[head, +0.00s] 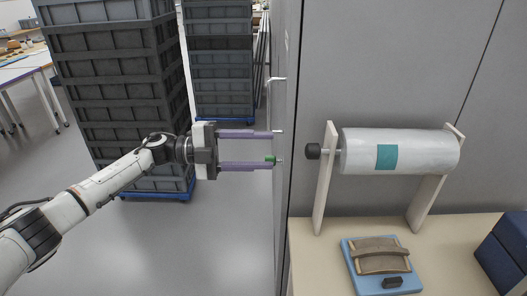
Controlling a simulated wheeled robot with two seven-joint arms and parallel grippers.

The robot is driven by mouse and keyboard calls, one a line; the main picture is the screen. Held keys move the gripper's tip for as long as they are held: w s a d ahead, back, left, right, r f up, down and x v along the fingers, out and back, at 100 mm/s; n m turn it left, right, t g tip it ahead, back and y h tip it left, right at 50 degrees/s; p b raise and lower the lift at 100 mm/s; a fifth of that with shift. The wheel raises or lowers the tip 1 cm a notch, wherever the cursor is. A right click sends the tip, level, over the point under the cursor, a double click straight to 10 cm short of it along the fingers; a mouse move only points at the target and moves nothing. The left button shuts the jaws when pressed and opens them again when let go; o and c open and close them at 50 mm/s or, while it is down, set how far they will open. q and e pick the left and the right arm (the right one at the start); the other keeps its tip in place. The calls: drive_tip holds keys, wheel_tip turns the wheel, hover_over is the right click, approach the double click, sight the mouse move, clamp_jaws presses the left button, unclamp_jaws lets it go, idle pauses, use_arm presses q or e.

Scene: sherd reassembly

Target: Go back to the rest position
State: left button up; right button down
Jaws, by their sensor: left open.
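My left gripper (277,146) comes in from the left in the head view. Its two purple fingers point right and are spread apart, with nothing visible held between them. A small green piece shows on the lower finger near its tip. The fingertips overlap the edge of a tall grey panel (283,200) in the picture; I cannot tell whether they touch it. My right gripper is not in view.
Tall stacks of grey crates (118,95) stand behind the left arm. On the right, a table (445,265) bears a white roll (425,152) on a wooden stand, a blue tray (350,252) with a curved brown piece (380,246), and a dark blue block (508,250). Floor is clear at lower middle.

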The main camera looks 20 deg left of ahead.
use_arm(q)
drive_tip(key=s+d+f+n+t+y, duration=0.2)
drive_tip(key=d+f+n+t+y, duration=0.15)
drive_tip(key=f+n, duration=0.4)
drive_tip(key=s+d+f+n+t+y, duration=0.3)
drive_tip(key=d+f+n+t, duration=0.2)
drive_tip(key=f+n, duration=0.3)
drive_tip(key=s+f+n+g+y, duration=0.3)
drive_tip(key=s+f+n+y, duration=0.1)
drive_tip(key=s+f, duration=0.7)
drive_tip(key=s+a+f+n+g+y, duration=0.1)
drive_tip(key=s+f+n+g+y, duration=0.2)
drive_tip(key=s+f+n, duration=0.4)
drive_tip(key=s+f+g, duration=0.1)
drive_tip(key=s+f, duration=0.2)
drive_tip(key=s, duration=0.4)
drive_tip(key=shift+a+f+y, duration=0.25)
drive_tip(key=shift+f+y, duration=0.1)
